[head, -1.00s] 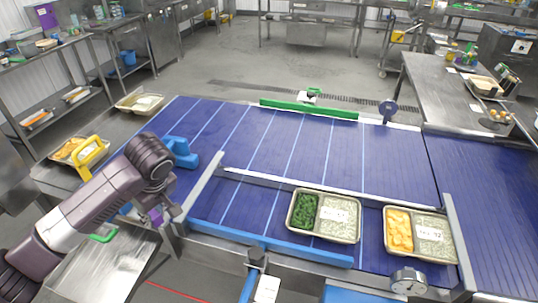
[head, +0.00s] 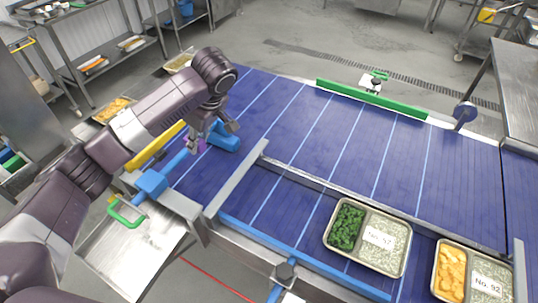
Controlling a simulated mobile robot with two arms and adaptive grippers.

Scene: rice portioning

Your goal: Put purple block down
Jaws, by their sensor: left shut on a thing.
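My left gripper (head: 197,149) is at the left part of the blue conveyor, pointing down, with its arm coming in from the left. It is shut on a small purple block (head: 202,147), which is mostly hidden by the fingers. I cannot tell whether the block touches the surface below. A blue object (head: 224,137) lies on the belt just right of the gripper. My right gripper is not in view.
The blue conveyor (head: 300,130) is clear in its middle. A metal divider (head: 236,178) stands right of the gripper. Trays with greens (head: 347,225) and orange food (head: 452,272) stand at the front right. A yellow bar (head: 155,147) is left of the gripper.

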